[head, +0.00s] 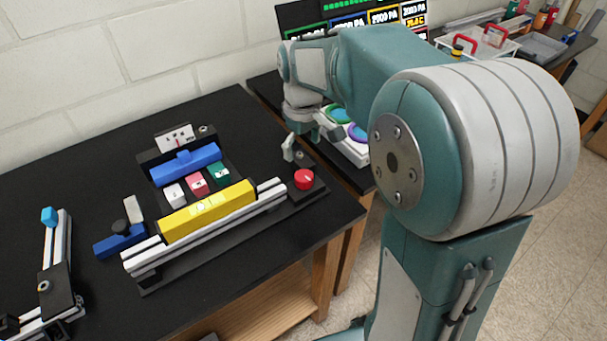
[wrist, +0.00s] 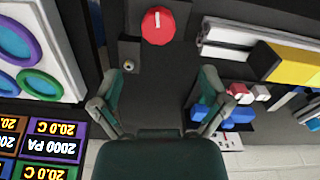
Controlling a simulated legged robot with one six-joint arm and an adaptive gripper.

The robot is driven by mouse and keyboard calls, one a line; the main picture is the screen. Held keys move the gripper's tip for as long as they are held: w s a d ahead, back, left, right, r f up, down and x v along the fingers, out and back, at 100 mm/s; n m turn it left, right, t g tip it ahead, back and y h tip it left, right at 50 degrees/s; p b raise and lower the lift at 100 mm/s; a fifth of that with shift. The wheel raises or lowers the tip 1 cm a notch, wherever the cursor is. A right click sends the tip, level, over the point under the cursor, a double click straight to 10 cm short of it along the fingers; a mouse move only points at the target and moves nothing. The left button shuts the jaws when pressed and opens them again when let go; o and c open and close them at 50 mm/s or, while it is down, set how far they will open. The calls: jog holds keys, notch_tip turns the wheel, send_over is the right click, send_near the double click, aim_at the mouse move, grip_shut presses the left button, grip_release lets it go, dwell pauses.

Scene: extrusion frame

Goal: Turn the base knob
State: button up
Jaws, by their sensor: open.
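The red round knob (head: 304,179) with a white mark sits on a black base at the right end of the silver extrusion rail (head: 135,262). In the wrist view the knob (wrist: 158,25) is at the top centre, beyond the fingertips. My gripper (wrist: 160,80) is open, with its two fingers spread wide and nothing between them. In the head view my gripper hangs above and behind the knob, apart from it and partly hidden by my arm.
A yellow bar (head: 207,211) lies along the rail, with white, pink and green blocks and a blue bar (head: 185,165) behind it. Coloured rings on a white board (wrist: 28,50) and display screens (wrist: 50,148) lie left in the wrist view. A small metal button (wrist: 128,66) is near the knob.

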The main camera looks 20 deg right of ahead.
aim_at(304, 175)
jog(key=f, duration=0.8)
jog(key=shift+d+f, duration=0.3)
jog(key=shift+f, duration=0.05)
jog(key=shift+a+f, duration=0.15)
jog(key=shift+f, duration=0.25)
jog(key=shift+a, duration=0.15)
jog(key=shift+c, duration=0.5)
jog(key=c, duration=1)
